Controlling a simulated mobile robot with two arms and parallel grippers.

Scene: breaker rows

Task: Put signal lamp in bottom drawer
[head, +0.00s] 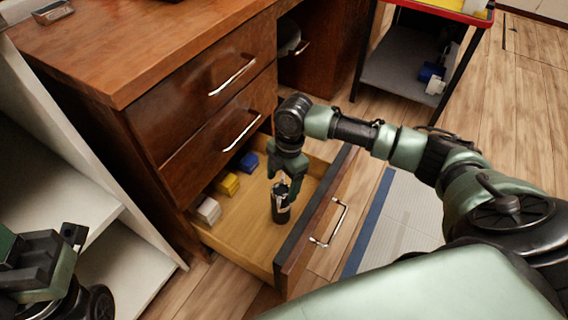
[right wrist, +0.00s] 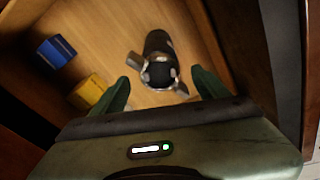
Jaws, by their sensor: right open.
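The signal lamp, a dark cylinder (head: 281,212) with a lighter metal ring at its top, stands roughly upright inside the open bottom drawer (head: 240,222). It also shows in the right wrist view (right wrist: 157,47), ahead of the fingers. My right gripper (head: 279,185) points down into the drawer right above the lamp. Its two green fingers are spread wide around the lamp's top end, with gaps on both sides. My left gripper (head: 45,262) is at the lower left edge, partly cut off; its jaws are unclear.
A blue block (head: 249,161), a yellow block (head: 228,184) and a white block (head: 208,210) line the drawer's back. Two shut drawers sit above. A white shelf (head: 60,185) stands at left. A cart (head: 400,75) is at the back right.

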